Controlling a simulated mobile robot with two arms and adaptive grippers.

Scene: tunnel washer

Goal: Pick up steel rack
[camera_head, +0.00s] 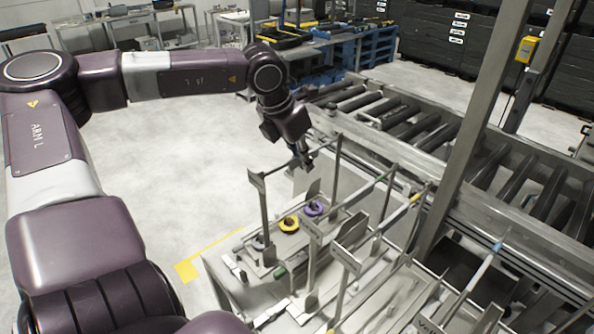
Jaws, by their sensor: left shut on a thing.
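A steel rack (264,215) with thin uprights and a top bar stands at the near end of the bench at centre. A yellow ring (289,223) and a purple ring (313,208) sit low in it. My left gripper (304,158) reaches down from above and is shut on the steel rack at its top bar, between the two uprights. The rack looks upright. I cannot tell whether its base touches the surface below. The fingertips are small and partly hidden by the wrist. My right gripper is not in view.
More similar racks (352,240) stand close on the right, nearly touching. A roller conveyor (440,135) runs behind, with a steel post (480,110) at right. Yellow tape (187,271) marks the floor. Open floor lies to the left.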

